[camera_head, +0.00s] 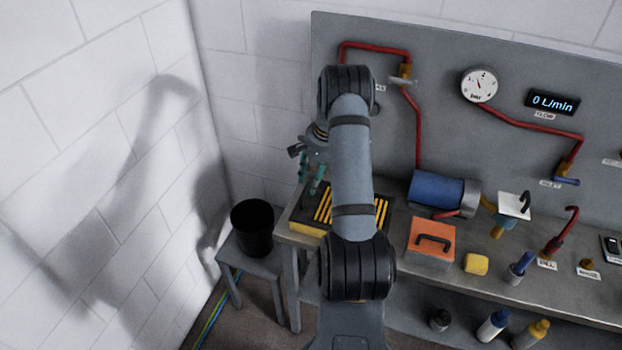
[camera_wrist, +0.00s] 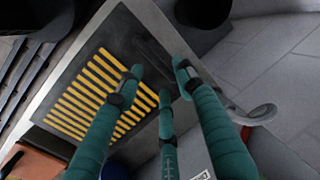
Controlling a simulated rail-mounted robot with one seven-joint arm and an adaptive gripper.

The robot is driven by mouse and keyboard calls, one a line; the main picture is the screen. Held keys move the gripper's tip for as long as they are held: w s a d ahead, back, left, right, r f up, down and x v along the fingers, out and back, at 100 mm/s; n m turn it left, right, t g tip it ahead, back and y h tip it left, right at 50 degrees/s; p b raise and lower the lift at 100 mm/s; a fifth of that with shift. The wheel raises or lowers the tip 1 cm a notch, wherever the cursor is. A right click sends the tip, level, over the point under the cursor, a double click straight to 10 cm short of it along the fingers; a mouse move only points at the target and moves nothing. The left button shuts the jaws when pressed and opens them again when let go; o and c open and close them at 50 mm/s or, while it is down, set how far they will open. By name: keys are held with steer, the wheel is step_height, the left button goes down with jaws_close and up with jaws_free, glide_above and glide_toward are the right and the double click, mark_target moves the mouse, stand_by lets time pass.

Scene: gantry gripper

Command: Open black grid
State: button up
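The black grid (camera_head: 381,212) lies flat at the left end of the workbench, with yellow stripes showing across its dark top. My arm hides its middle in the head view. In the wrist view the grid (camera_wrist: 100,76) fills the left and centre. My gripper (camera_head: 317,182) has teal fingers and hangs over the grid's left part. In the wrist view my gripper (camera_wrist: 160,86) has its three fingertips spread, with nothing seen between them but the dark end of the grid. Whether any fingertip touches the grid, I cannot tell.
A black bucket (camera_head: 252,226) stands on a stool left of the bench. Right of the grid are an orange box (camera_head: 424,235) with a black handle, a yellow block (camera_head: 476,263) and a blue cylinder (camera_head: 436,190). Red pipes (camera_head: 417,130) run up the grey back panel.

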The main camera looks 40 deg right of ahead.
steer(key=shift+w+a+f, duration=0.15)
steer(key=shift+w+f, duration=0.05)
steer(key=shift+f, duration=0.4)
steer(key=c, duration=0.4)
jaws_close()
